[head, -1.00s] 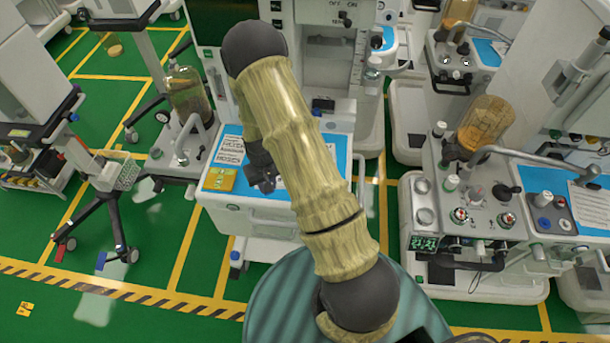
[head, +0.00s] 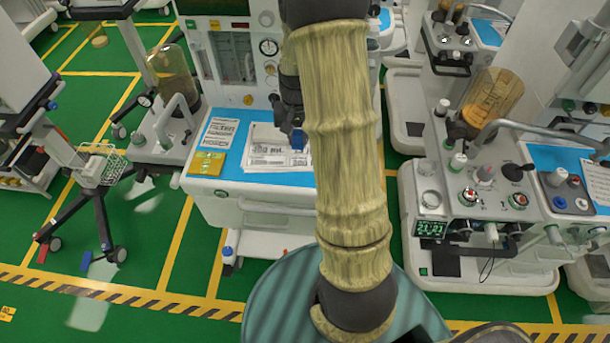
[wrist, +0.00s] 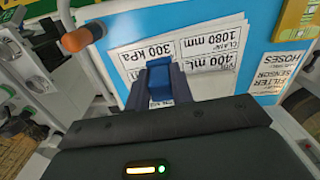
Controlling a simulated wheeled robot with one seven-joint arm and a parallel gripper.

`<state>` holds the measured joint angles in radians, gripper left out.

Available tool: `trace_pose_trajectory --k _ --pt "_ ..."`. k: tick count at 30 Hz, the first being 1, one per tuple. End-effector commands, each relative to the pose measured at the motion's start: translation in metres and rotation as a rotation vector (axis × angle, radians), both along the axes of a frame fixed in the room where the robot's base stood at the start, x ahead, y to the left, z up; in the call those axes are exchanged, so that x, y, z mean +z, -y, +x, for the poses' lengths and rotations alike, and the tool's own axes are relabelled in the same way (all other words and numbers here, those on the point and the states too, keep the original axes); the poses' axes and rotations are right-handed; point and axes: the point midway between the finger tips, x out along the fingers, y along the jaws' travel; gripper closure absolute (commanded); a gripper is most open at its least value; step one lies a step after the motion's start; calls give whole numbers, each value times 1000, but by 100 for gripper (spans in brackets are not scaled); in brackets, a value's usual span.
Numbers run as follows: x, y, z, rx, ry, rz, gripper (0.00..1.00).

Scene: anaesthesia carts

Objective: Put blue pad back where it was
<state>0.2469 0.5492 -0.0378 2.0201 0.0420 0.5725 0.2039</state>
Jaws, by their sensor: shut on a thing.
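My gripper (head: 297,138) is shut on a small blue pad (wrist: 160,82). The pad stands up between the dark fingertips in the wrist view, and a bit of blue (head: 299,139) shows at the gripper in the head view. The gripper is over the blue top of the middle cart (head: 292,179), in front of printed papers (head: 262,158). I cannot tell how high the pad is above the papers. My own arm hides the right part of this cart top in the head view.
A yellow card (head: 207,163) and a "hoses" label sheet (head: 219,133) lie at the cart top's left. A machine with an amber canister (head: 490,100) stands at the right. A wheeled stand (head: 95,165) is at the left.

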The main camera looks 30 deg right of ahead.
Motion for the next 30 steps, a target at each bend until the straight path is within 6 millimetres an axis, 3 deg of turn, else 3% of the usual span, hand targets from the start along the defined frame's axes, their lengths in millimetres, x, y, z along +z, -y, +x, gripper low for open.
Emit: trace_pose_trajectory --k 4,15,25,30 --pt "7 14 -9 -68 1 -3 98" --pt "9 16 -11 -77 -3 -2 98" --pt "-42 15 -12 -77 -7 0 98" --pt "-52 15 -11 -76 -3 -2 98"
